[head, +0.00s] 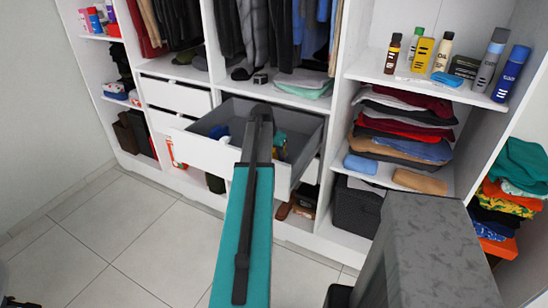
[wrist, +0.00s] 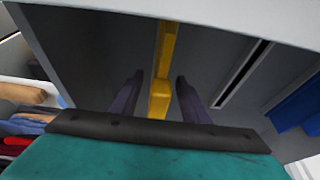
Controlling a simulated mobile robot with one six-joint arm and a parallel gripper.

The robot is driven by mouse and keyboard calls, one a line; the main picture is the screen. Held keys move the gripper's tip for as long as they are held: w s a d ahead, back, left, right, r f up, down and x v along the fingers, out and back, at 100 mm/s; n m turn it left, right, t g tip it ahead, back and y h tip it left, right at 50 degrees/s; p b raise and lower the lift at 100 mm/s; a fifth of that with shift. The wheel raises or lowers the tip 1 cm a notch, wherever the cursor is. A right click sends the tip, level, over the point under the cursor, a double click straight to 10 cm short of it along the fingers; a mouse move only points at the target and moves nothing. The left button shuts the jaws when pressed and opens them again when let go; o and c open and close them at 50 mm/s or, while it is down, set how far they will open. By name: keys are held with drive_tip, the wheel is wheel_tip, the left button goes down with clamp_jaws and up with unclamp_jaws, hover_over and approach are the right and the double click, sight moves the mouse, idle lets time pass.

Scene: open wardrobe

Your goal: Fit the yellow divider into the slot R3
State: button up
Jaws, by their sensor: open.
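The yellow divider (wrist: 166,42) shows in the wrist view as a narrow upright strip with a wider lower part. It stands between the two dark purple fingers of my gripper (wrist: 159,78), which are apart, with a gap visible on each side of it. No slot label is readable, so I cannot pick out R3.
A dark slit (wrist: 243,74) with a pale edge runs along a grey surface right of the gripper. Blue cloth (wrist: 297,106) lies farther right. Folded clothes (head: 405,120) and bottles (head: 422,52) fill the shelves right of the drawer. The tiled floor (head: 110,235) in front is clear.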

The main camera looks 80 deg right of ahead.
drive_tip(key=b+v, duration=0.2)
drive_tip(key=v, duration=1.1)
drive_tip(key=shift+r+b, duration=0.2)
drive_tip(key=shift+b, duration=0.15)
drive_tip(key=shift+a+r, duration=0.1)
drive_tip(key=shift+a, duration=0.05)
idle(0.6)
